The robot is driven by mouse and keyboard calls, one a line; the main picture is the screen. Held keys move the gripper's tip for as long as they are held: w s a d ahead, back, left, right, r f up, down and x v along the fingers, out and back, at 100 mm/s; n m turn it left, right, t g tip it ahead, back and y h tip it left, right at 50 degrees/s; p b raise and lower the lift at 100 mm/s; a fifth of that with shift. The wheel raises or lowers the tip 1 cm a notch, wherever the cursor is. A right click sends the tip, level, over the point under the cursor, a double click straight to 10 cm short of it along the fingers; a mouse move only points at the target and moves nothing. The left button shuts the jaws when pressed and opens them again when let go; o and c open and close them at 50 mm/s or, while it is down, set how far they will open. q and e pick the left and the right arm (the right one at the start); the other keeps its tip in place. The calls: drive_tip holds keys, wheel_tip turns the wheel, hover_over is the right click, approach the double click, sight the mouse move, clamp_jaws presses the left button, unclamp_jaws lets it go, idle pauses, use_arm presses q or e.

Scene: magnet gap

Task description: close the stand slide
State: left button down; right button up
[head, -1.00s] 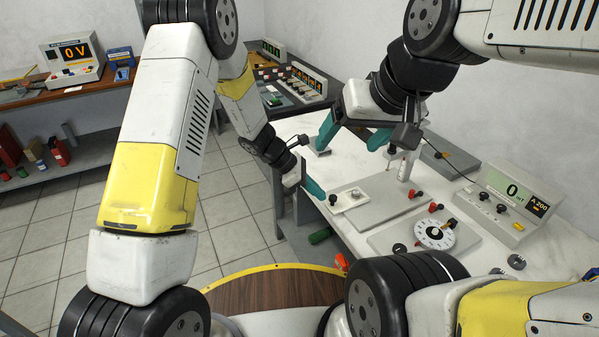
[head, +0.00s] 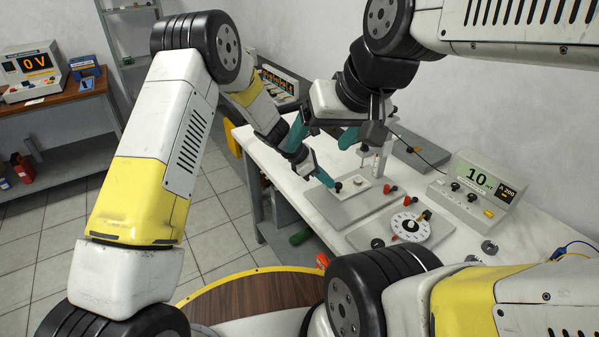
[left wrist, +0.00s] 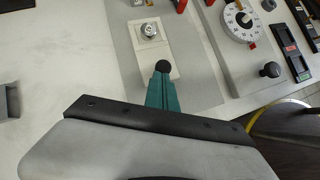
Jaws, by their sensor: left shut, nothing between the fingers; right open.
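The stand has a grey base plate (head: 333,211) on the white table. Its pale slide (head: 357,187) lies on the plate with a black knob (head: 338,186) at its left end, close to the upright post (head: 380,157). My left gripper (head: 328,180) is shut and empty, its tip at the knob. In the left wrist view its teal fingers (left wrist: 162,78) are against or just beside the knob (left wrist: 162,66), and a metal bolt tops the slide (left wrist: 151,42). My right gripper (head: 322,136) is open above the table, behind the left one. It partly hides the post's surroundings.
A meter (head: 478,190) reading 10 stands right of the stand. Free white tabletop lies left of the stand (head: 285,165).

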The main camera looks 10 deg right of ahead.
use_arm(q)
drive_tip(key=shift+w+d, duration=0.15)
drive_tip(key=shift+d, duration=0.4)
drive_tip(key=a, duration=0.3)
drive_tip(key=w+a+r, duration=0.1)
drive_tip(key=a, duration=0.1)
drive_tip(key=shift+r, duration=0.1)
drive_tip(key=s+a+r+m+t+y, duration=0.1)
drive_tip(key=s+a+r+m, duration=0.3)
drive_tip(key=a+r, duration=0.7)
drive_tip(key=s+a+r+m+t+y, duration=0.15)
drive_tip(key=s+a+r+m, duration=0.25)
drive_tip(key=a+r, duration=0.7)
drive_tip(key=s+a+r+m+t+y, duration=0.1)
drive_tip(key=s+a+r+m+t, duration=0.1)
drive_tip(key=s+a, duration=0.4)
drive_tip(key=s+a+r+m+t+y, duration=0.2)
drive_tip(key=s+a+r+m, duration=0.2)
drive_tip(key=s+a+m, duration=0.3)
drive_tip(key=s, duration=0.4)
drive_tip(key=shift+s+r+t, duration=0.15)
drive_tip(key=shift+r+t, duration=0.1)
drive_tip(key=shift+t, duration=0.1)
